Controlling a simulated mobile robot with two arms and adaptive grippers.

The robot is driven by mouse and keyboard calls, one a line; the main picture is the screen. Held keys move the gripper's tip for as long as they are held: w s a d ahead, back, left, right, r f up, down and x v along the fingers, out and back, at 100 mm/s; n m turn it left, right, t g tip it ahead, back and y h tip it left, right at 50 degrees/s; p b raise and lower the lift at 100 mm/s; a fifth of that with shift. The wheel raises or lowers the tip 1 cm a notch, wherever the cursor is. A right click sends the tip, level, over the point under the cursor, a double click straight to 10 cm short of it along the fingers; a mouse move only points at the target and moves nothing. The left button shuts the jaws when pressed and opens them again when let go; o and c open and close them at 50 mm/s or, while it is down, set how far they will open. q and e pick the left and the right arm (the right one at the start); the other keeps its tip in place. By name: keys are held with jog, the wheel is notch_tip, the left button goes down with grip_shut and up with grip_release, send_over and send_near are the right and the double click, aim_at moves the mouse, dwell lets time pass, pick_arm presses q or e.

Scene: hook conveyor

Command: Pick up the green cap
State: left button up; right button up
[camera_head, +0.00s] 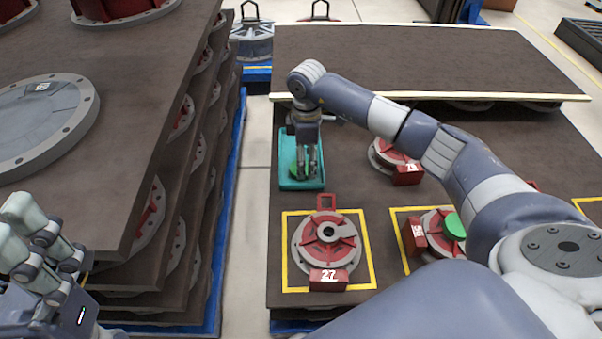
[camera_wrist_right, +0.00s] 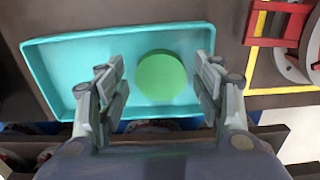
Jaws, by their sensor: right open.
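A round green cap (camera_wrist_right: 161,75) lies in a shallow teal tray (camera_wrist_right: 60,62) in the right wrist view. In the head view the tray (camera_head: 302,184) sits at the left edge of the brown table, and the cap (camera_head: 296,171) is partly hidden by my right gripper. My right gripper (camera_head: 306,172) points down over the tray. In the right wrist view its open fingers (camera_wrist_right: 160,92) stand on either side of the cap, with gaps showing. A second green cap (camera_head: 455,226) sits on a red and grey part marked 35. My left gripper (camera_head: 40,240) is at the lower left, away from the tray.
A red and grey part marked 27 (camera_head: 328,240) stands in a yellow square near the tray. Another red part (camera_head: 398,158) is farther right. A tall stack of brown boards (camera_head: 150,100) rises on the left. A raised board (camera_head: 420,65) lies behind.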

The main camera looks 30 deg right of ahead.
notch_tip(320, 180, down, 2)
jog(key=c, duration=0.5)
jog(key=shift+r, duration=0.1)
jog(key=shift+c, duration=0.2)
